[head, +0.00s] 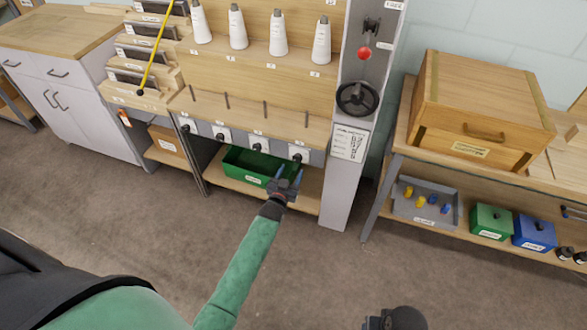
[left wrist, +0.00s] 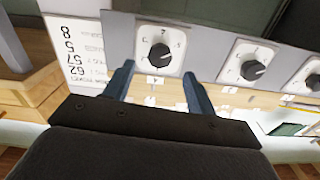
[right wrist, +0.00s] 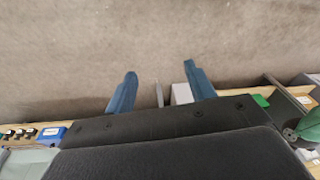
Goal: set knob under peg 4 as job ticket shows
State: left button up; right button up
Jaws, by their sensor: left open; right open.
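The knob under peg 4 (head: 298,156) is a black dial on a white plate, rightmost in the row below the wooden shelf. In the left wrist view, which looks upside down, this knob (left wrist: 159,54) is just beyond and between my fingertips, with no contact visible. Peg 4 (head: 307,119) stands above it on the shelf. The job ticket (head: 350,142) hangs on the grey post; its print is too small to read fully. My left gripper (head: 288,176) is open and empty. My right gripper (right wrist: 160,85) is open and empty, facing the floor.
More knobs (head: 222,134) line up to the left. A green bin (head: 240,165) stands on the low shelf below. The post carries a black handwheel (head: 357,98) and a red-knobbed lever (head: 365,53). A wooden bench (head: 400,140) stands right. The floor in front is clear.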

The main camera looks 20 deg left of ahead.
pick_arm(q)
jog(key=shift+s, duration=0.9)
pick_arm(e)
jog(key=shift+s+r, duration=0.1)
jog(key=shift+r, duration=0.8)
pick_arm(q)
notch_tip(320, 180, down, 5)
jog(key=s+g, duration=0.2)
jog(key=g, duration=0.4)
jog(key=s+d+r+g, duration=0.2)
jog(key=s+r+g, duration=0.1)
jog(key=s, duration=0.6)
jog(key=s+d+r+g, duration=0.2)
jog(key=s+r+g, duration=0.15)
jog(key=s, duration=0.55)
jog(key=s+d+r+g, duration=0.2)
jog(key=s+d+r, duration=0.1)
jog(key=s, duration=0.6)
jog(key=s+f+g, duration=0.2)
jog(key=s+f, duration=0.1)
jog(key=s, duration=0.9)
jog(key=shift+d+f+m, duration=0.25)
jog(key=shift+d+m, duration=0.05)
jog(key=shift+d, duration=0.05)
